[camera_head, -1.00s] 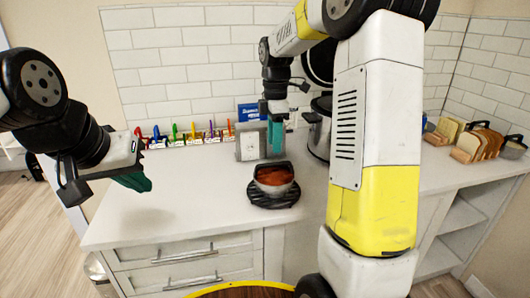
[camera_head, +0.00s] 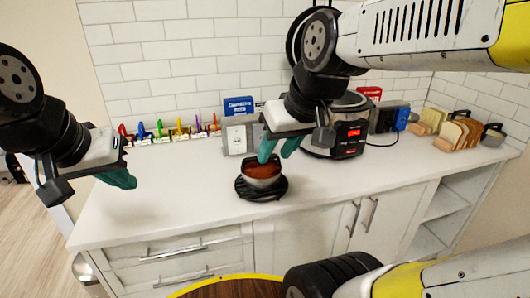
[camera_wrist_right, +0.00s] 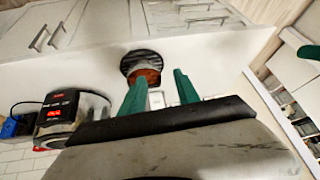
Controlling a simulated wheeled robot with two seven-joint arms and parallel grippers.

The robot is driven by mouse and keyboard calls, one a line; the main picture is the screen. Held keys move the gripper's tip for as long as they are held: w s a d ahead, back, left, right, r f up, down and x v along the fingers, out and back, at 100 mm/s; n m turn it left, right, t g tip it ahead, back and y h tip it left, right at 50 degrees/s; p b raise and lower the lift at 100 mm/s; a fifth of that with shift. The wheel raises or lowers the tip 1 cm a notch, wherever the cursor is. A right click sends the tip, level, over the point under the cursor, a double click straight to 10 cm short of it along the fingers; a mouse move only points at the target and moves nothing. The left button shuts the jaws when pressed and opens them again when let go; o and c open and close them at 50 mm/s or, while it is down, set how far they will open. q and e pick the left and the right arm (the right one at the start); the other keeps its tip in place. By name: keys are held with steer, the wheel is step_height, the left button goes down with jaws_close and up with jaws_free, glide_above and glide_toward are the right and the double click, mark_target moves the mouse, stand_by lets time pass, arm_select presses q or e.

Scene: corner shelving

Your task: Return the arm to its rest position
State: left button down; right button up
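My right gripper (camera_head: 279,148) is above the counter, just above and right of a bowl with reddish-brown contents in the head view. Its two teal fingers are apart with nothing between them; the right wrist view also shows the open fingers (camera_wrist_right: 160,92). My left gripper (camera_head: 120,179) is at the left, over the counter's left end. Its teal fingers overlap in the picture, so their opening cannot be told, and no held object shows. My right arm crosses the upper right of the head view.
The bowl (camera_head: 262,170) rests on a round black stand (camera_head: 262,191). A cooker with a red display (camera_head: 350,138) stands behind right. Bread slices in a rack (camera_head: 458,133) are at the far right. Coloured items (camera_head: 178,130) line the wall. The front counter is clear.

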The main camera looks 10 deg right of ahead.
steer(key=shift+s+a+f+m+t, duration=0.15)
steer(key=shift+s+f+m, duration=0.1)
steer(key=shift+s+m, duration=0.25)
steer(key=shift+s+f+m+t, duration=0.15)
steer(key=shift+s+f+m, duration=0.05)
steer(key=shift+s+m, duration=0.25)
stand_by(0.5)
